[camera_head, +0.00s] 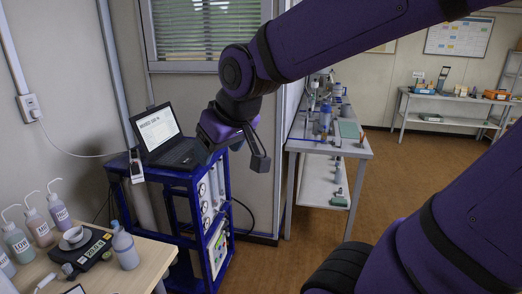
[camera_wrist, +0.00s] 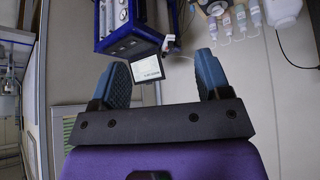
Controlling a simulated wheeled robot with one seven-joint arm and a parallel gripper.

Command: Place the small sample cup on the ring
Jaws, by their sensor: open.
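A small white cup or bowl (camera_head: 73,235) sits on a black balance (camera_head: 88,248) on the wooden table at lower left. It may be the sample cup; I cannot tell for sure. It seems to show at the top of the wrist view (camera_wrist: 216,8). I cannot make out a ring in either view. My gripper (camera_wrist: 163,78) is open and empty, its two blue fingers spread wide apart. In the head view my purple hand is raised in front of the wall, right of the laptop, well away from the balance; its fingers are mostly hidden there.
A blue-framed rack (camera_head: 178,191) carries a laptop (camera_head: 163,137). Several wash bottles (camera_head: 40,228) line the wooden table (camera_head: 140,262), and a grey bottle (camera_head: 124,247) stands beside the balance. A grey bench (camera_head: 308,147) with lab ware stands behind. The brown floor at right is open.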

